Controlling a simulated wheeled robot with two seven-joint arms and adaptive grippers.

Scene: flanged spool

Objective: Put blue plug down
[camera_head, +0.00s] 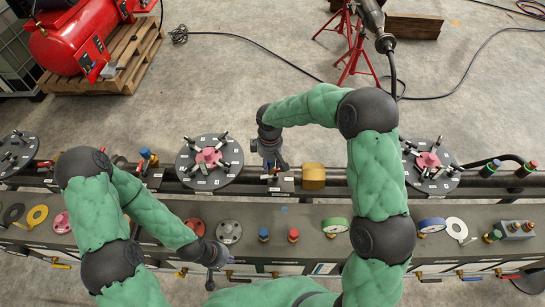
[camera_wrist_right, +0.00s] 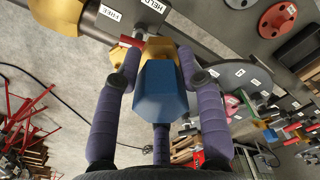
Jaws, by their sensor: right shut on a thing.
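The blue plug (camera_wrist_right: 160,90), with a blue faceted body and a yellow collar (camera_wrist_right: 158,46), sits between the two purple fingers of my right gripper (camera_wrist_right: 158,70) in the wrist view. My right gripper (camera_head: 271,158) is shut on it, just above the pipe and the small labelled stand, left of the brass block (camera_head: 313,177). The plug is mostly hidden by the gripper in the head view. Whether its far end touches the stand cannot be told. My left gripper (camera_head: 214,258) hangs over the bench front; its finger opening is unclear.
Flanged discs with pink hubs stand left (camera_head: 209,162) and right (camera_head: 432,165) along the pipe. The grey bench (camera_head: 330,210) holds another blue-topped plug (camera_head: 263,234), a red-topped plug (camera_head: 293,235) and gauges. Labels HELD and FREE show in the wrist view. Open floor lies beyond.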

